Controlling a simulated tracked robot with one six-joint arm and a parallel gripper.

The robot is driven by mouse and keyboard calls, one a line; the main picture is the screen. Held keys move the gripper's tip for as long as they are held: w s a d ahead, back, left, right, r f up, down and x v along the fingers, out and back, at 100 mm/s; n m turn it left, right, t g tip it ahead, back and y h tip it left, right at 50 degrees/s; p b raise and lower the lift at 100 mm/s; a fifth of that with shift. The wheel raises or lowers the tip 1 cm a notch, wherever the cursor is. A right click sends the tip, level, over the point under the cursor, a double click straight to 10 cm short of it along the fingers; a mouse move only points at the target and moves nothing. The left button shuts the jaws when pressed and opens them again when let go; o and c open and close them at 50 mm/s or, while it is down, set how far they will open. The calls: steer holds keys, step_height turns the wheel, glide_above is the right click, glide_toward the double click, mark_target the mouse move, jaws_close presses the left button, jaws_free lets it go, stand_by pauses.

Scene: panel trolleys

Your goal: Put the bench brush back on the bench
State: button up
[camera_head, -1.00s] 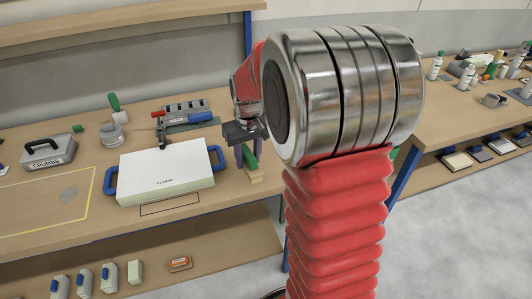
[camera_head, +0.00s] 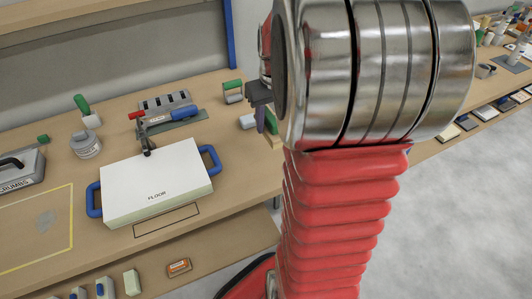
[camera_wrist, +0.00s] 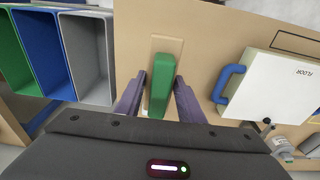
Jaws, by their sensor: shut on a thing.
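The bench brush (camera_wrist: 162,78) has a green handle and shows between the two fingers of my gripper (camera_wrist: 161,92) in the wrist view. My gripper is shut on it. A paler strip shows around the far end of the handle. In the head view the brush (camera_head: 270,128) is partly hidden behind my wrist and finger, at the right end of the bench (camera_head: 240,170). My gripper (camera_head: 262,112) points down there. I cannot tell whether the brush touches the bench top.
A white FLOOR panel (camera_head: 155,180) with blue handles lies left of my gripper. A clamp tool (camera_head: 170,120), a grey jar (camera_head: 86,145) and a CRUMBS box (camera_head: 20,170) stand on the bench. Green, blue and grey bins (camera_wrist: 88,60) show left in the wrist view.

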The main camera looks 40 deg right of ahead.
steer(key=shift+f, duration=3.1)
steer(key=shift+s+f, duration=0.1)
steer(key=shift+f, duration=1.75)
steer(key=shift+f, duration=0.1)
steer(key=o, duration=1)
steer(key=r, duration=0.4)
steer(key=s+r, duration=0.1)
steer(key=r, duration=0.7)
steer(key=shift+s+a, duration=0.15)
steer(key=shift+s, duration=0.05)
